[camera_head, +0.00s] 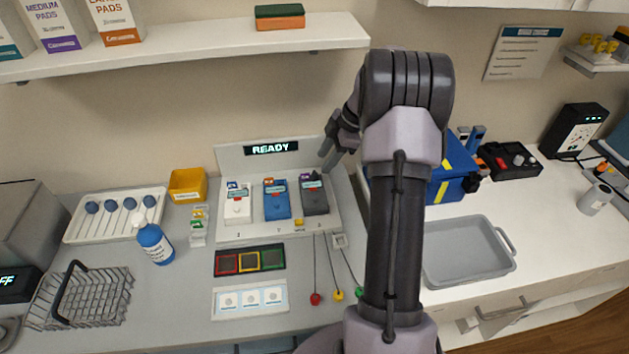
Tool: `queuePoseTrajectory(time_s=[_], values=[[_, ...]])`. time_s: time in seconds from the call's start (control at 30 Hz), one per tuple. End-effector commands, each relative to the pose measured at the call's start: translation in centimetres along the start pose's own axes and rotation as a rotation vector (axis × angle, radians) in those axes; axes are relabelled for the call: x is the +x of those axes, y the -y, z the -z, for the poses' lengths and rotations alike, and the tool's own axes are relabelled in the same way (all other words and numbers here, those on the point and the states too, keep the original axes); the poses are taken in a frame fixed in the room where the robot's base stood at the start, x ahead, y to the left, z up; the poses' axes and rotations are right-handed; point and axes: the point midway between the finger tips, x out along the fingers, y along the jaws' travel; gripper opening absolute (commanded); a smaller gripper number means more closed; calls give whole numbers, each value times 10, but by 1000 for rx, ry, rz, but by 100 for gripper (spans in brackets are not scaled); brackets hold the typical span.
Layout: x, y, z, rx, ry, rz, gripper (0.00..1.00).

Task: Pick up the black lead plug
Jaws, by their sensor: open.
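I cannot pick out a black lead plug with certainty. Thin dark leads run down the front of the bench, ending in a red tip (315,298), a yellow tip (338,295) and a green tip (358,292). Any further lead to the right would be hidden behind my arm. My gripper (331,158) is open with nothing visible between its fingers. In the picture it appears just above and right of the dark grey module (314,199), near the right end of the READY panel (271,149). Its height above the bench is hard to tell.
White (237,208) and blue (277,205) modules stand beside the grey one. A wire basket (85,300), blue bottle (154,243) and yellow bin (187,185) are left. A grey tray (468,279) and blue case (452,178) are right. A shelf (200,42) overhangs.

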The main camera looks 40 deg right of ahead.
Motion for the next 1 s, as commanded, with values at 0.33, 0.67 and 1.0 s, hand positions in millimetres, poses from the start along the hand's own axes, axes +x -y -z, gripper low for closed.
queuePoseTrajectory(time_s=[0.33,0.67,1.0], values=[[53,1,0,1,-1,2,42],[66,1,0,1,0,2,29],[66,1,0,1,1,2,0]])
